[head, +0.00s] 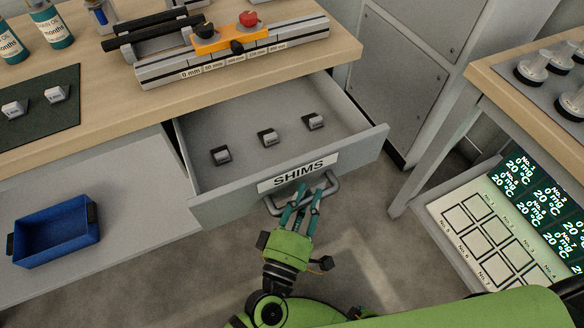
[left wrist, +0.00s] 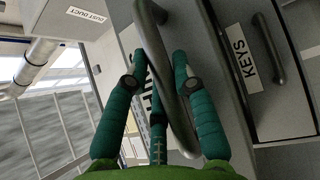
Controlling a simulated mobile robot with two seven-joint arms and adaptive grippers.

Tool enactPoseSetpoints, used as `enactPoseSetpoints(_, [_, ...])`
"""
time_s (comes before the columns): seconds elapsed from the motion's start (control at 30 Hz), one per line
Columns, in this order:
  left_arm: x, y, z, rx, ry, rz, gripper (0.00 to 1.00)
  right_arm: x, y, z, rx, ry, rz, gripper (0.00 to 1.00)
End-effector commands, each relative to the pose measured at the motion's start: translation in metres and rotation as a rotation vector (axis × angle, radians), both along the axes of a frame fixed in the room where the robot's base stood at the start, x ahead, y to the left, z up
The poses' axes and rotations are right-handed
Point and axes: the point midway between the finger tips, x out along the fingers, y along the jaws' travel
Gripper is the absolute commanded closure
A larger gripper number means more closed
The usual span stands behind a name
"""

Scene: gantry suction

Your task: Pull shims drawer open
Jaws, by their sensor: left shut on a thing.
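The shims drawer (head: 208,212) stands pulled out below the wooden bench, with its inside showing. A white label reading SHIMS (head: 298,172) is on its front. Several small metal blocks (head: 268,137) stand in a row inside it. My left gripper (head: 303,197) has green fingers shut on the drawer's handle (head: 328,190), a grey curved bar. In the left wrist view the fingers (left wrist: 160,75) are around the handle (left wrist: 158,50), which crosses between them. The SHIMS label is partly hidden there behind the handle and fingers. My right gripper is not in view.
The bench top (head: 100,75) holds a measuring rail (head: 230,55), oil bottles and a dark mat (head: 35,110). A blue bin (head: 57,230) sits on the shelf at left. Another bench (head: 500,85) stands at right. A KEYS drawer (left wrist: 245,60) shows in the left wrist view. Floor is clear before the drawer.

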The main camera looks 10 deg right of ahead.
Motion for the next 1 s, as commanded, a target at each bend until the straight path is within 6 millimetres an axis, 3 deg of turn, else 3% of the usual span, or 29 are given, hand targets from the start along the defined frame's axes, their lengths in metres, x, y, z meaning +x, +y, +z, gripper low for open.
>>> enactPoseSetpoints(0.1, [-0.020,-0.006,0.000,0.005,0.000,0.000,1.00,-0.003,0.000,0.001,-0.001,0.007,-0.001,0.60])
enactPoseSetpoints(0.33, [-0.041,-0.013,0.000,0.005,-0.003,0.000,1.00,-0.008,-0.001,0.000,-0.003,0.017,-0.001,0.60])
enactPoseSetpoints(0.83, [-0.046,-0.015,0.000,0.006,-0.004,0.001,1.00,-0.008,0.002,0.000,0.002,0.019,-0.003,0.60])
enactPoseSetpoints(0.87, [-0.046,-0.015,0.000,0.006,-0.004,0.001,0.63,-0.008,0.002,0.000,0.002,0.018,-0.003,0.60])
enactPoseSetpoints(1.0, [-0.046,-0.015,0.000,0.004,-0.002,0.001,0.63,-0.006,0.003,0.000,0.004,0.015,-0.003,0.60])
